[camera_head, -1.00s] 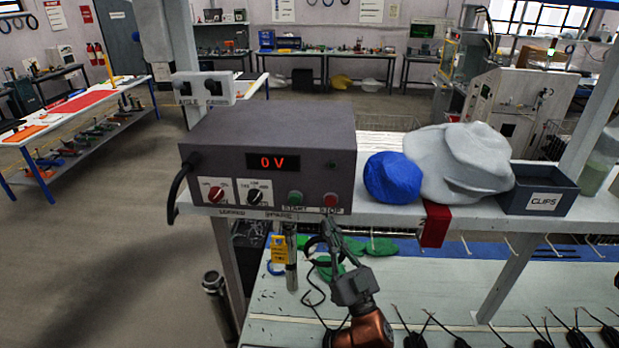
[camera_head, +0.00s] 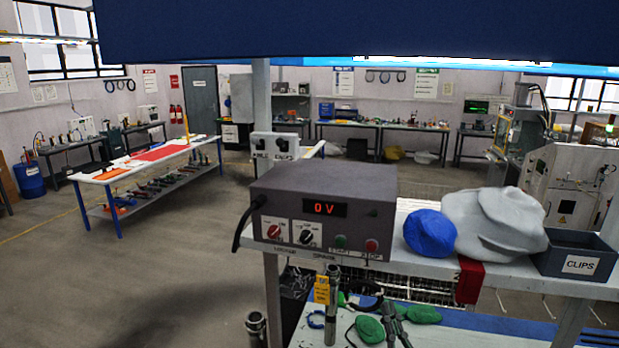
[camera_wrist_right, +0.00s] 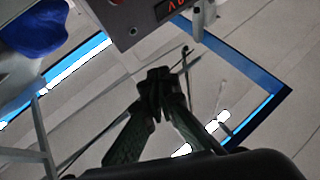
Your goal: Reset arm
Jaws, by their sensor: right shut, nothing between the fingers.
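My right gripper (camera_head: 390,308) shows at the bottom of the head view, below the shelf's front edge and under the right end of the control box. In the right wrist view my right gripper's fingers (camera_wrist_right: 158,82) are together, with nothing held between them. The grey control box (camera_head: 282,192) sits on the shelf; its red display reads 0 V, and knobs and a green and a red button are on its front. Its corner shows at the top of the wrist view (camera_wrist_right: 118,22), apart from the fingers. My left gripper is out of view.
On the shelf, right of the box, are a blue bundle (camera_head: 430,233), a grey cap (camera_head: 490,222), a red cloth (camera_head: 469,283) and a CLIPS bin (camera_head: 580,265). A metal cylinder (camera_head: 332,310) and green pieces (camera_head: 370,329) are near the gripper below. Open floor lies left.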

